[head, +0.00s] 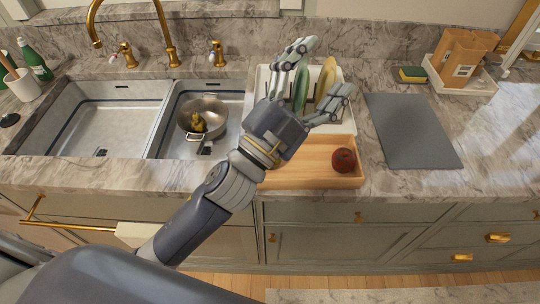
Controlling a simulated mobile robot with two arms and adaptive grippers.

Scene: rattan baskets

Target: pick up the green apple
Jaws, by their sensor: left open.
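No green apple can be made out in the head view; part of the wooden tray (310,181) is hidden behind my left arm and gripper. A dark red apple (343,160) lies at the tray's right end. My left gripper (331,66) is open, its two fingers spread over the white dish rack (263,85) behind the tray. It appears empty, above and to the left of the red apple and apart from it. My right gripper is not in view.
The rack holds a green plate (301,92) and a yellowish plate (327,78), close to my fingers. A double sink with a metal pot (203,119) is at left. A grey board (412,132) lies at right. A sponge (412,74) and boxes (462,58) stand behind it.

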